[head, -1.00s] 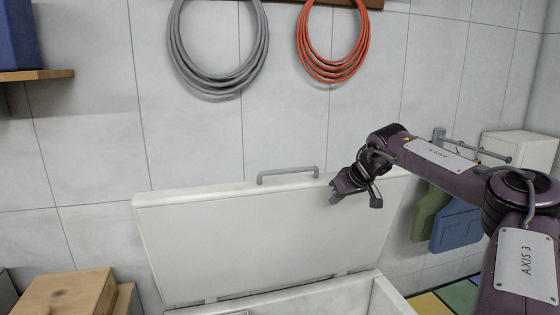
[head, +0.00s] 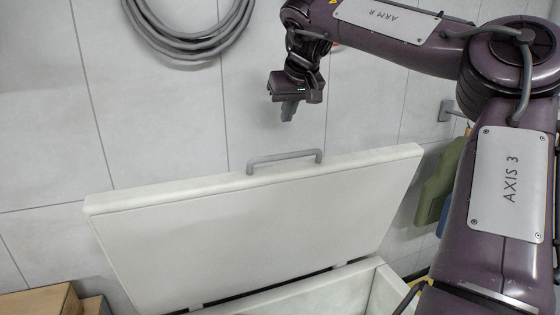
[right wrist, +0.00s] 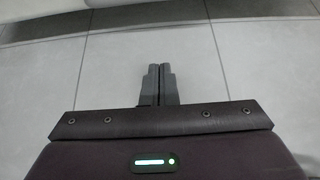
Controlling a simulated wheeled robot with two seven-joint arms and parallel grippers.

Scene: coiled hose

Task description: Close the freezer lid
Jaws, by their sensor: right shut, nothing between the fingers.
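The white freezer lid (head: 250,230) stands raised and open, leaning back toward the tiled wall. Its grey handle (head: 285,158) is on the top edge. The white freezer body (head: 325,298) shows at the bottom of the head view, its interior partly visible. My left gripper is not in view.
A grey coiled hose (head: 190,40) hangs on the wall (head: 150,120) at the upper left. Wooden boxes (head: 40,302) stand at the lower left. A green item (head: 436,190) hangs right of the lid.

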